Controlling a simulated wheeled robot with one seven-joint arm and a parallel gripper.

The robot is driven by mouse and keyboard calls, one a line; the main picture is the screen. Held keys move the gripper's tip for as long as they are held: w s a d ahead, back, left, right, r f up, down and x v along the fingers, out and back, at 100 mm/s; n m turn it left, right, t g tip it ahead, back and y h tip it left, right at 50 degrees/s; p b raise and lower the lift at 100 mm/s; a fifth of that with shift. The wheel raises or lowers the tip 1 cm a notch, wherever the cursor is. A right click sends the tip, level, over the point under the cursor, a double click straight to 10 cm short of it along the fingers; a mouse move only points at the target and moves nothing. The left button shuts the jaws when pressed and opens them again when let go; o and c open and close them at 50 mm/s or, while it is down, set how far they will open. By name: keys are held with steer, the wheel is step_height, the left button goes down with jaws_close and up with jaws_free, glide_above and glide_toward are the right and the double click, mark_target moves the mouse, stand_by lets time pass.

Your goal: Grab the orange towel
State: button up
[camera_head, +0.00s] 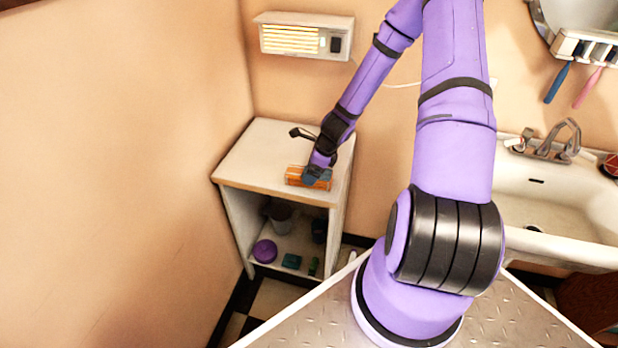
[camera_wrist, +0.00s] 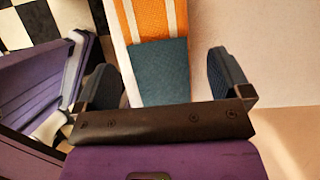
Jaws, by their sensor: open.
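The orange towel (camera_head: 294,175) lies folded or rolled on top of the white shelf unit, near its front edge. In the wrist view the towel (camera_wrist: 157,22) is orange with pale stripes and a blue-grey section at the near end. My gripper (camera_head: 316,176) is down at the towel in the head view and hides part of it. In the wrist view my gripper (camera_wrist: 172,85) is open, with one finger on each side of the towel's blue-grey end. A gap shows between the towel and the right finger; the left finger is closer to it.
The white shelf unit (camera_head: 262,150) stands in the corner against the walls. Its lower shelf holds a purple round item (camera_head: 265,251), a green box (camera_head: 291,261) and other items. A heater (camera_head: 304,38) hangs above. A sink (camera_head: 540,185) is at the right.

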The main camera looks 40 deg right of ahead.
steer(key=shift+x, duration=1.6)
steer(key=shift+c, duration=0.3)
steer(key=c, duration=1)
steer(key=shift+r, duration=0.1)
